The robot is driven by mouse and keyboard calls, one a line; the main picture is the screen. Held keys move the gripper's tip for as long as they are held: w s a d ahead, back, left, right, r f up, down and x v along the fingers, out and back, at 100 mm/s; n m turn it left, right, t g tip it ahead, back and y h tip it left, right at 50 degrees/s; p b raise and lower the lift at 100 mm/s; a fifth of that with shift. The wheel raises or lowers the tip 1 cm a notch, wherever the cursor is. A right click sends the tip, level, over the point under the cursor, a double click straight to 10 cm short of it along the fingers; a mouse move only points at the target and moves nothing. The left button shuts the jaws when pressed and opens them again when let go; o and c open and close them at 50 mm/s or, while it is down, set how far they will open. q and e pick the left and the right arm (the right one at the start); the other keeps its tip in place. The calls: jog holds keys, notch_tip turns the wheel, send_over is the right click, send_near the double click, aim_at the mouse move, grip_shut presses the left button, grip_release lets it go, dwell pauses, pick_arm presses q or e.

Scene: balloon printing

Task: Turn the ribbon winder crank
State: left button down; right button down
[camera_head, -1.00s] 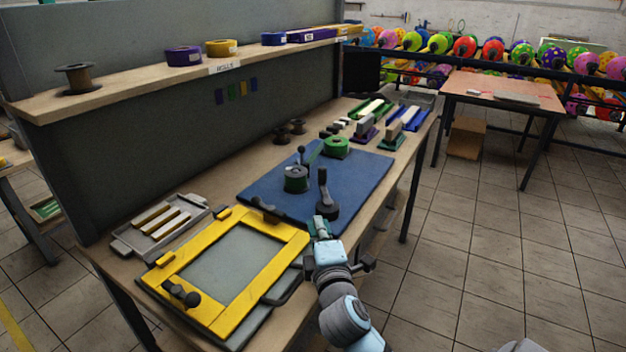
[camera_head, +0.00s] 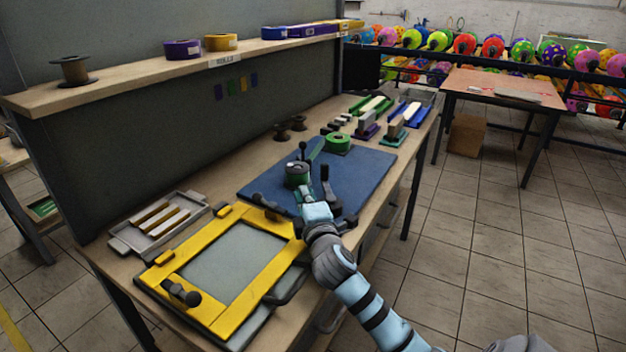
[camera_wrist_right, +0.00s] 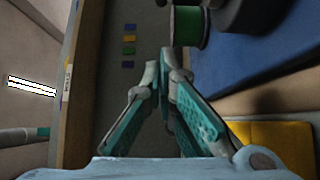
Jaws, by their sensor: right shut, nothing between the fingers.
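The ribbon winder, a dark round drum with green ribbon (camera_head: 297,174), stands on a blue mat (camera_head: 257,193) on the bench. A thin upright peg with a dark knob (camera_head: 302,146) rises behind it. An upright dark handle (camera_head: 325,176) stands just to its right; I cannot tell which of these is the crank. My right gripper (camera_head: 306,191) is shut and empty at the near side of the drum. In the right wrist view the closed fingertips (camera_wrist_right: 174,58) point at the green spool (camera_wrist_right: 189,25); contact is unclear. My left gripper is out of view.
A yellow frame (camera_head: 215,316) lies at the bench front, beside a grey tray (camera_head: 127,245) of bars. A green ribbon roll (camera_head: 338,143) sits at the mat's far side. A shelf (camera_head: 120,88) with rolls runs above.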

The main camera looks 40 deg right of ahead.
jog(key=b+x, duration=0.1)
jog(key=x, duration=0.5)
jog(key=d, duration=0.3)
jog(key=shift+d, duration=0.25)
jog(key=shift+s+d, duration=0.2)
jog(key=shift+d, duration=0.2)
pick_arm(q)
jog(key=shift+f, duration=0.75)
pick_arm(e)
jog(key=shift+w+a, duration=0.1)
jog(key=shift+a, duration=0.05)
